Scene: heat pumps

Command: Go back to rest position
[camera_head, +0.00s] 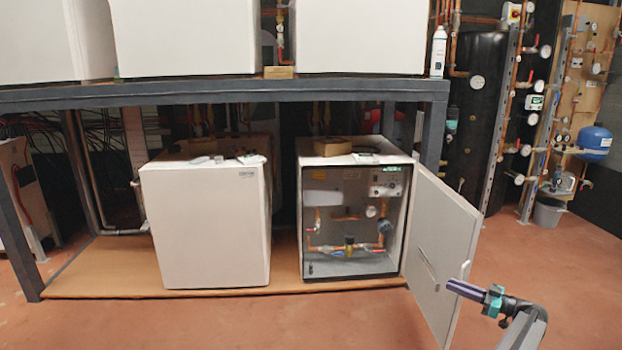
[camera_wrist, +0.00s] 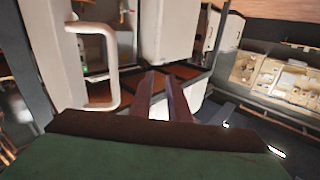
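My gripper (camera_head: 452,284) is at the lower right of the head view, by the free edge of the open white door (camera_head: 436,240). I cannot tell from the head view whether it touches the door. In the wrist view, the two dark fingers (camera_wrist: 162,80) stand apart with a narrow gap and nothing between them. A white bar handle (camera_wrist: 112,68) on a pale panel is to their left, outside the fingers. The door belongs to the right lower heat pump (camera_head: 327,160), whose pipes and gauges are exposed.
A closed white unit (camera_head: 205,225) stands left of the open one. A dark steel frame (camera_head: 300,90) carries more white units above. A blue tank (camera_head: 594,140) and a grey bucket (camera_head: 548,212) are at the back right. Reddish floor (camera_head: 560,260) is clear at the right.

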